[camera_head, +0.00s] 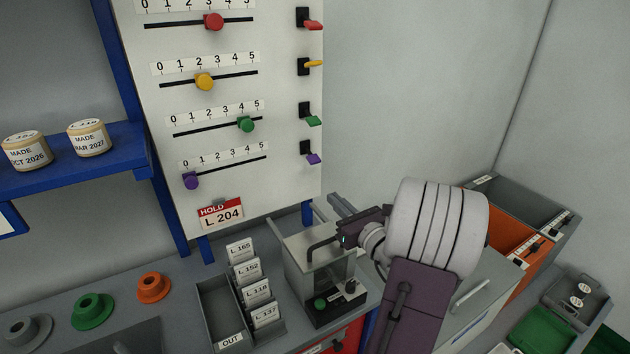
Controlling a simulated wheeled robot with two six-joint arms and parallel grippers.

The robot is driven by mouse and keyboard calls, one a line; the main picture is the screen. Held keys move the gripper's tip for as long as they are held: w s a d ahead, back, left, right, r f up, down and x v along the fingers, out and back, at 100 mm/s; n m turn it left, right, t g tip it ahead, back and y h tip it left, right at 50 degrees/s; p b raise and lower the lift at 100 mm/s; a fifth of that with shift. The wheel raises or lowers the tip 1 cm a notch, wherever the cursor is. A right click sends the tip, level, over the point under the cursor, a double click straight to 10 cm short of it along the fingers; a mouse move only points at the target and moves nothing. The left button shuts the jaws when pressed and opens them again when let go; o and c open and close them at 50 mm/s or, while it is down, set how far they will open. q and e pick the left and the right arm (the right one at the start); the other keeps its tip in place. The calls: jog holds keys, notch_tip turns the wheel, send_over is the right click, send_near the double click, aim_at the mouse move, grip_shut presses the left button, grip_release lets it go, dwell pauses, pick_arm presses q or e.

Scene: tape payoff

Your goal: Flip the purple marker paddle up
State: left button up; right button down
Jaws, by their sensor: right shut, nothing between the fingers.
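The purple marker paddle (314,159) is the lowest of the paddles on the right edge of the white board (280,185). It sticks out to the right from a small black mount and looks tilted down. My right gripper (338,216) is below it and slightly to the right, apart from it, in front of the wall and above the bench. It is shut and empty; its fingertips are small and hard to make out. My left gripper is not in view.
Above are green (313,120), yellow (313,64) and red (313,25) paddles. The board also carries sliders, including a purple knob (191,181), and a HOLD card (220,214). A clear-walled box (305,265) stands below my gripper. Open wall lies right of the board.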

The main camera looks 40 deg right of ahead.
aim_at(311, 156)
jog(key=shift+w, duration=0.15)
jog(key=w+d+p, duration=0.1)
jog(key=w+p, duration=0.1)
jog(key=w, duration=0.8)
jog(key=r, duration=0.1)
jog(key=s+r+p, duration=0.1)
jog(key=r+p, duration=0.1)
jog(key=shift+s+r, duration=0.35)
jog(key=shift+r, duration=0.05)
